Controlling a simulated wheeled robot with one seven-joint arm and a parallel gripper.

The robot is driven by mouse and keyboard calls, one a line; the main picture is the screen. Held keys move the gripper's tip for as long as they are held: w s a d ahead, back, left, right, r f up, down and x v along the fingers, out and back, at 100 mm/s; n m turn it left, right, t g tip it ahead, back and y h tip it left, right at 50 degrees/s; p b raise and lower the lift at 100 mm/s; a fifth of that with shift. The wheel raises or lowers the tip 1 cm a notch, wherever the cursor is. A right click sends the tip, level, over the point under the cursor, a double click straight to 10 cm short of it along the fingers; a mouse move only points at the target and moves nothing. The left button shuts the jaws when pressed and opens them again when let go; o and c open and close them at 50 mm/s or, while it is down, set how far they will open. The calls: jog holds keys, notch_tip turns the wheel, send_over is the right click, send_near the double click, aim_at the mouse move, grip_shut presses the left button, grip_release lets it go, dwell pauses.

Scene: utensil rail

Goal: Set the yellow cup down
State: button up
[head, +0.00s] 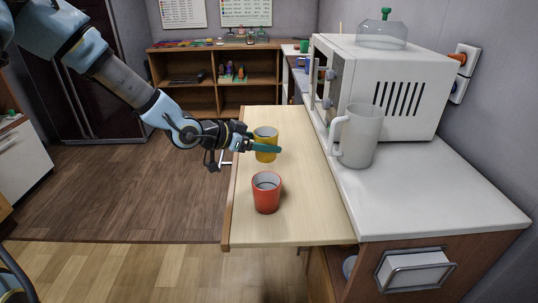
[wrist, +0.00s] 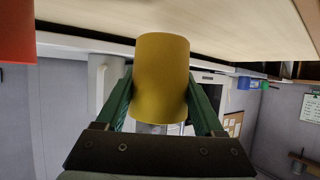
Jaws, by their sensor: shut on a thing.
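The yellow cup (head: 265,133) is upright over the pale wooden board, behind the red cup in the head view. My gripper (head: 266,145) is shut on it, with green fingers on both sides. The wrist view, which looks upside down, shows the yellow cup (wrist: 161,70) between the two fingers of my gripper (wrist: 160,88). The cup's base is close to the board (wrist: 240,25); I cannot tell whether it touches.
A red cup (head: 266,194) stands on the wooden board (head: 290,222), nearer the head camera. A grey-white mug (head: 362,135) stands on the white counter (head: 430,190) at the right, before a white microwave (head: 400,85).

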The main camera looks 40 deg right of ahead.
aim_at(257, 156)
jog(key=shift+f, duration=2.2)
jog(key=shift+f, duration=0.15)
jog(key=o, duration=1.3)
jog(key=shift+o, duration=0.2)
